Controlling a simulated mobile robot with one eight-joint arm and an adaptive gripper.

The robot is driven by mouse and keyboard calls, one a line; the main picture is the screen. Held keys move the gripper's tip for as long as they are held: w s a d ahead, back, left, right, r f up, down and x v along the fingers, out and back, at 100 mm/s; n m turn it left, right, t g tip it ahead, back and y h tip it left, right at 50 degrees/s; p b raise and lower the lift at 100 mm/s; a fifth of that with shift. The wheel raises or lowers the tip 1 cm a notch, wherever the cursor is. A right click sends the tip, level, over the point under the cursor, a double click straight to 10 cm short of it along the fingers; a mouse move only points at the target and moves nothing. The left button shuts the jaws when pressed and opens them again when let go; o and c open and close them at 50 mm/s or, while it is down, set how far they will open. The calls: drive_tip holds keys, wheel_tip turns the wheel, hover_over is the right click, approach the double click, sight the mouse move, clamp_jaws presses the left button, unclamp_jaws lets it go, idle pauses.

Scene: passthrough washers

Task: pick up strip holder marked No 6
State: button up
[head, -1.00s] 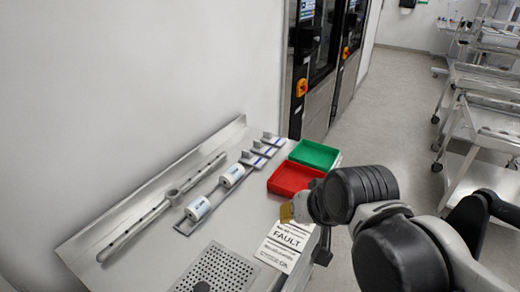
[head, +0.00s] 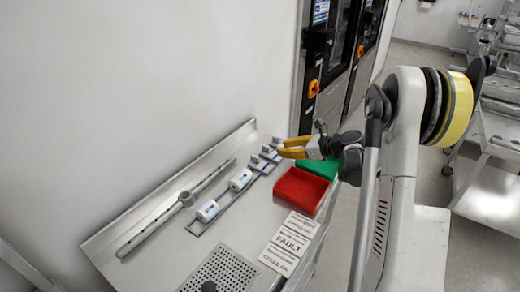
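Small grey holders with white-and-blue labels (head: 268,155) stand in a row at the far end of the metal bench, in the head view. Their markings are too small to read, so I cannot tell which is No 6. My gripper (head: 280,147), with yellow fingers, is just right of the row's far end, close to the holders. It partly hides them. I cannot tell whether it touches one or how far apart its fingers are.
A red tray (head: 301,190) and a green tray (head: 322,168) sit right of the holders. A FAULT sign (head: 289,243) and a perforated plate (head: 222,272) lie nearer. A wall is behind.

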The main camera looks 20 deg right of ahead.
sight(264, 151)
drive_tip(key=shift+w+d+f+m, duration=0.35)
drive_tip(key=shift+d+f+m, duration=0.05)
drive_tip(key=shift+f+m, duration=0.1)
drive_tip(key=b+x, duration=0.1)
drive_tip(key=x, duration=0.4)
drive_tip(key=b+x, duration=0.3)
drive_tip(key=x, duration=0.2)
drive_tip(key=shift+w+a, duration=0.15)
drive_tip(key=shift+w, duration=0.3)
drive_tip(key=shift+r, duration=0.15)
clamp_jaws()
